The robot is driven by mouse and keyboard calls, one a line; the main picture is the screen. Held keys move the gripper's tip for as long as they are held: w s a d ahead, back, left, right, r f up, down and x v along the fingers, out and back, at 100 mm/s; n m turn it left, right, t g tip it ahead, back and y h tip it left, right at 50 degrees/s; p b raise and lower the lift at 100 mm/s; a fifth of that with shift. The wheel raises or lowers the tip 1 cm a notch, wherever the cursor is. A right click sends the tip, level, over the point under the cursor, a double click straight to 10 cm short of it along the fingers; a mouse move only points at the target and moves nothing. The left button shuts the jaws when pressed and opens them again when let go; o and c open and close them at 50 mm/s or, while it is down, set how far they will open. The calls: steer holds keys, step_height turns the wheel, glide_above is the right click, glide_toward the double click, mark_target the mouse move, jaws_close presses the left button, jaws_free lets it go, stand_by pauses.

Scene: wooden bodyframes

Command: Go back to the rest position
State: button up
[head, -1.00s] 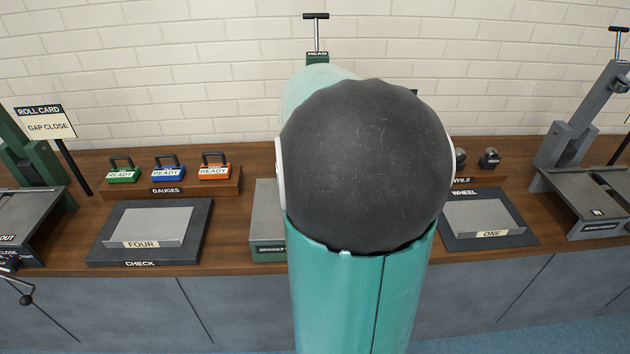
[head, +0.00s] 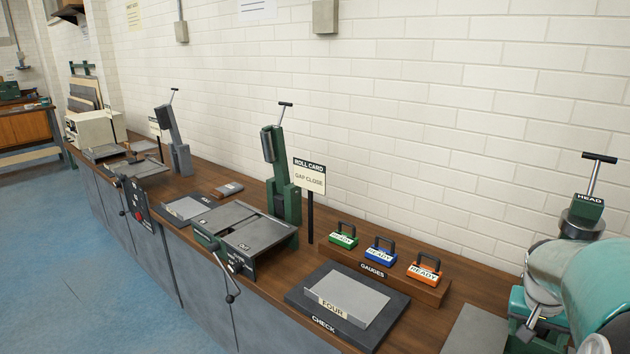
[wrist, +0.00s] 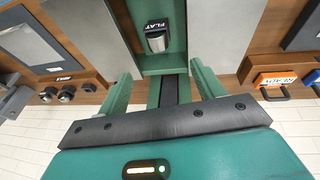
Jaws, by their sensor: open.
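My gripper (wrist: 163,88) is open in the wrist view. Its two green fingers stand apart, with nothing held between them. Beyond them is a green machine part with a dark grey block marked FLAT (wrist: 157,40); I cannot tell the distance to it. In the head view my teal arm fills the lower right corner and hides part of the machine marked HEAD (head: 588,203). The gripper itself is not clear in that view.
The wooden bench holds a FOUR plate on the CHECK base (head: 320,325), green (head: 343,235), blue (head: 380,251) and orange (head: 424,268) READY gauges, a ROLL CARD sign (head: 309,176) and a green roll machine (head: 245,228). Blue floor (head: 70,270) is clear at left.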

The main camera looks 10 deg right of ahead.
steer(key=w+a+r+n+t, duration=0.1)
steer(key=w+a+r+n, duration=0.2)
steer(key=a, duration=0.8)
steer(key=s+a+r+n+t+y, duration=0.1)
steer(key=s+a+n, duration=0.1)
steer(key=a, duration=0.6)
steer(key=s+a+r+n+t+y, duration=0.1)
steer(key=s+a, duration=0.3)
steer(key=a, duration=0.4)
steer(key=s+a+r+n+t+y, duration=0.1)
steer(key=s+a+n, duration=0.2)
steer(key=a, duration=0.5)
steer(key=shift+s+a+r+t+y, duration=0.2)
steer(key=shift+r+t+y, duration=0.1)
steer(key=shift+r, duration=0.1)
steer(key=c, duration=0.7)
steer(key=shift+d, duration=0.2)
